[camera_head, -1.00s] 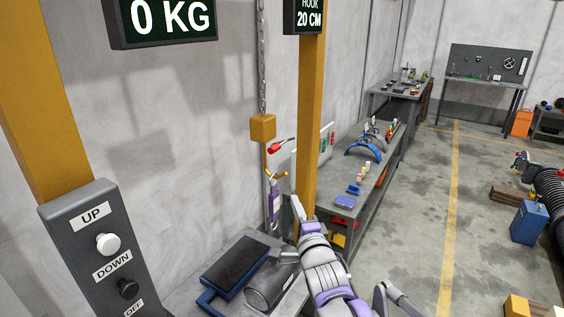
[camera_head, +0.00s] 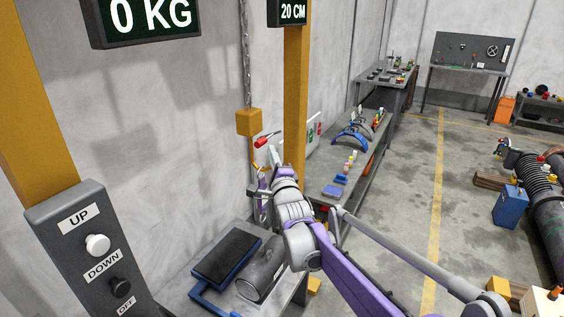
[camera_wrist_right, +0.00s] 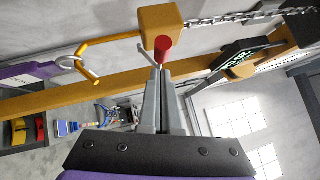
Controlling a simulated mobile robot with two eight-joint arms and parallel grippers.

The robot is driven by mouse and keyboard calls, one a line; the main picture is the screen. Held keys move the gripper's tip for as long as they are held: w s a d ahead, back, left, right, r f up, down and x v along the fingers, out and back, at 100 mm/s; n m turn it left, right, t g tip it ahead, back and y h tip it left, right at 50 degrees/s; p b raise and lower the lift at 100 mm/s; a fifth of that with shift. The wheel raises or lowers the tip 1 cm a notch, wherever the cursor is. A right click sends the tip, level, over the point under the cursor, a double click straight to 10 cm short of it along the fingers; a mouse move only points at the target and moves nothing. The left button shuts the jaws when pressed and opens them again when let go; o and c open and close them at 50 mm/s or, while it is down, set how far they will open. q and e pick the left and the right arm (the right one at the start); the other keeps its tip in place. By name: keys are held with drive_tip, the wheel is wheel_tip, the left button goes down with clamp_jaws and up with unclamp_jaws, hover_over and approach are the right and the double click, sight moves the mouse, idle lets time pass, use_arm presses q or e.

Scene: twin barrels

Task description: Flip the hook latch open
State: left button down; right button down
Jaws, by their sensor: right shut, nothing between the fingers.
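The hook latch shows as a lever with a red end (camera_head: 264,141), beside the yellow hook block (camera_head: 249,122) that hangs on a chain. In the right wrist view the latch's red end (camera_wrist_right: 162,48) stands just beyond my fingertips, close to the yellow block (camera_wrist_right: 172,22). My right gripper (camera_head: 272,152) is shut and empty, just below and right of the latch. In the right wrist view its closed fingers (camera_wrist_right: 160,72) point at the red end; I cannot tell whether they touch it. A purple hanging piece (camera_head: 262,200) is below the hook, partly covered by my arm.
A yellow post (camera_head: 296,100) stands right behind the gripper. A control box (camera_head: 95,250) with UP and DOWN buttons is at the left. A blue-edged tray (camera_head: 225,258) and a grey cylinder (camera_head: 262,270) lie below. Open floor (camera_head: 400,200) is at the right.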

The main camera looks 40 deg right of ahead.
sight(265, 142)
use_arm(q)
drive_tip(key=shift+w+r, duration=0.1)
drive_tip(key=shift+r, duration=0.05)
use_arm(e)
drive_tip(key=shift+w+a+r, duration=0.15)
drive_tip(key=shift+w+a, duration=0.05)
drive_tip(key=shift+w, duration=0.35)
